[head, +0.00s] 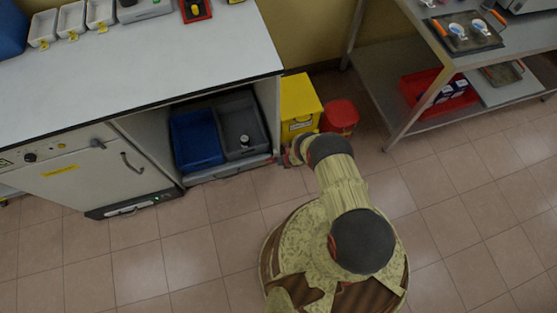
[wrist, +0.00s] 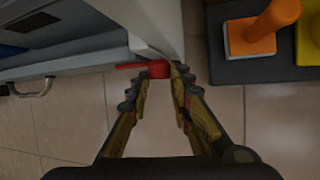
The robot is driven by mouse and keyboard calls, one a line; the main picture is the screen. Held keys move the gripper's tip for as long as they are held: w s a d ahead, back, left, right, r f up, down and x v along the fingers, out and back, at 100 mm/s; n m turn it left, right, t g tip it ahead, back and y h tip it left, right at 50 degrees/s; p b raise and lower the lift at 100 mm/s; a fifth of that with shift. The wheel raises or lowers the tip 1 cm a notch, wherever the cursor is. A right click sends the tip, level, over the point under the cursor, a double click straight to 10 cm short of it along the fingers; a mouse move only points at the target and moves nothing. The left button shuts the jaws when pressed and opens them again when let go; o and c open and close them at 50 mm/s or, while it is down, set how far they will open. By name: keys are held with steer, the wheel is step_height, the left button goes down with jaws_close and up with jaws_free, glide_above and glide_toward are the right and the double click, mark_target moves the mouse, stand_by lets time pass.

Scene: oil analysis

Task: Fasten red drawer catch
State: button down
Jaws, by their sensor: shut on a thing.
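The red drawer catch (wrist: 157,68) shows in the wrist view at the lower end of a white cabinet side panel (wrist: 158,22). A thin red arm of it points left toward the drawer front (wrist: 75,64). My gripper (wrist: 160,80) is shut on the catch, one finger on each side of it. In the head view my gripper (head: 293,154) is low at the cabinet's right front corner, at the right end of the drawer (head: 228,170). The catch cannot be made out there. The drawer appears pushed into the cabinet.
A blue bin (head: 196,140) and a grey bin (head: 240,125) sit in the cabinet bay. A yellow box (head: 299,105) and red bucket (head: 340,116) stand close behind my gripper. A metal shelf unit (head: 425,125) is at right. The floor in front is clear.

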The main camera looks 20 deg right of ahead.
stand_by(0.4)
steer(key=shift+w, duration=0.1)
steer(key=c, duration=1.6)
jaws_free()
steer(key=shift+r, duration=0.15)
steer(key=shift+a+v, duration=0.15)
steer(key=shift+v, duration=2.8)
steer(key=shift+a+v, duration=0.15)
steer(key=shift+v, duration=2.75)
